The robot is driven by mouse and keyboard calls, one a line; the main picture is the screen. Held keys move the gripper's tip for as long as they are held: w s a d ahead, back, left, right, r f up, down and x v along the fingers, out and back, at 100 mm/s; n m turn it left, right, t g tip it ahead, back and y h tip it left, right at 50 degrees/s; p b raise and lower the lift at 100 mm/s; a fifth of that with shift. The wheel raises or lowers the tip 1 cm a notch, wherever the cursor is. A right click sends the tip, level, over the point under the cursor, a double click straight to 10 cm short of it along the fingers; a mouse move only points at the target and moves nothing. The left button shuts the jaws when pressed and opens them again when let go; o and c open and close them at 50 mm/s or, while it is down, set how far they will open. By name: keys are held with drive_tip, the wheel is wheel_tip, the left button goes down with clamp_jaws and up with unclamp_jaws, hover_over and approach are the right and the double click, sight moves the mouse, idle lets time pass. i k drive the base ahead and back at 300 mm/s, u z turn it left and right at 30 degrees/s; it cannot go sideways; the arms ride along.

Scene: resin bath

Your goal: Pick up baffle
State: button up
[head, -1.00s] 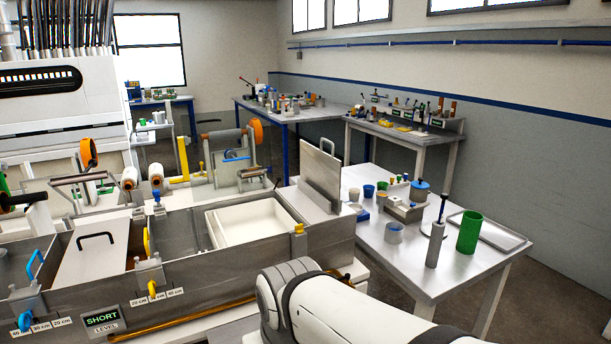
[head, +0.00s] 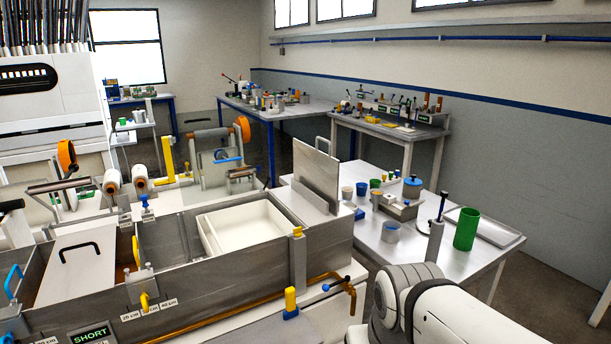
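Two flat plates could be the baffle; I cannot tell which. The other is a pale panel (head: 72,272) with a black handle, lying sloped in the long grey bath (head: 222,284) at lower left. Part of my white arm shows at the lower right, apart from both plates. My gripper is outside the picture.
A white tray (head: 247,228) sits in the bath's right compartment. The side table (head: 428,258) holds cups, a green cylinder (head: 466,229), a grey post with a blue-topped rod, and a flat tray (head: 488,226). Yellow and blue valves (head: 291,302) and a brown pipe stick out at the bath's front.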

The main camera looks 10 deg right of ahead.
sight(319, 171)
drive_tip(key=z, duration=0.05)
drive_tip(key=k, duration=0.4)
drive_tip(key=z, duration=0.5)
drive_tip(key=i, duration=1.25)
drive_tip(key=u, duration=0.1)
